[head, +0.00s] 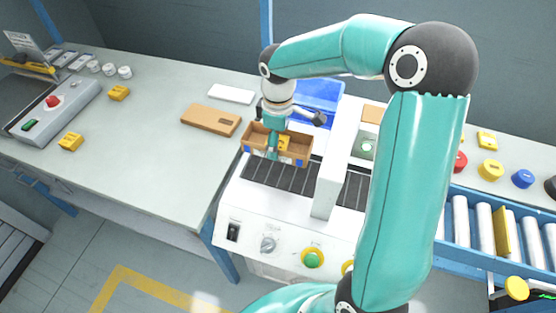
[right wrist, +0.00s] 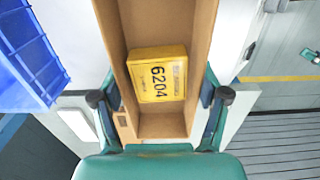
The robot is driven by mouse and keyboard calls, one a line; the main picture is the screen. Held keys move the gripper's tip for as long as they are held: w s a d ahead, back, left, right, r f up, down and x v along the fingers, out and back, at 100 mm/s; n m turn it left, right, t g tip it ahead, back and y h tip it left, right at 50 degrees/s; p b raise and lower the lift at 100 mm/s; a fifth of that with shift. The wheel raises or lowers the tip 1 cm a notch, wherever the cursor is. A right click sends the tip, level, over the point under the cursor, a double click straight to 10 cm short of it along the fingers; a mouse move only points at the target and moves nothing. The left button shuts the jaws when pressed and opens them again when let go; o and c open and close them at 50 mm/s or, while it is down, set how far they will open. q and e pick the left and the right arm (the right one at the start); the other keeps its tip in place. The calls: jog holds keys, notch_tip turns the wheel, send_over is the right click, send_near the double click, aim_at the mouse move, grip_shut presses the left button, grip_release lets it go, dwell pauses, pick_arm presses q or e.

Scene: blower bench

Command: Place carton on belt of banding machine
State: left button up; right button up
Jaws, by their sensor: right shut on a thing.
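The open brown carton (head: 296,154) is held at the left back part of the banding machine (head: 290,218), over or at the edge of its dark slatted belt (head: 284,179). I cannot tell whether it touches the belt. A yellow box marked 6204 (right wrist: 158,75) lies inside the carton, which also shows in the right wrist view (right wrist: 165,125). My right gripper (head: 274,143) is shut on the carton, with a finger outside each long wall in the right wrist view (right wrist: 158,98). My left gripper is not in view.
The machine's white arch (head: 333,165) stands across the belt, right of the carton. A blue bin (head: 320,98) is behind. A flat brown carton (head: 211,120) and white slab (head: 231,94) lie on the table (head: 150,150). A roller conveyor (head: 480,220) is at right.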

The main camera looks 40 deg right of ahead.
aim_at(278, 169)
jog(key=shift+f, duration=4.35)
jog(key=shift+f, duration=0.1)
jog(key=o, duration=1.3)
notch_tip(278, 169, up, 12)
jog(key=shift+r, duration=0.1)
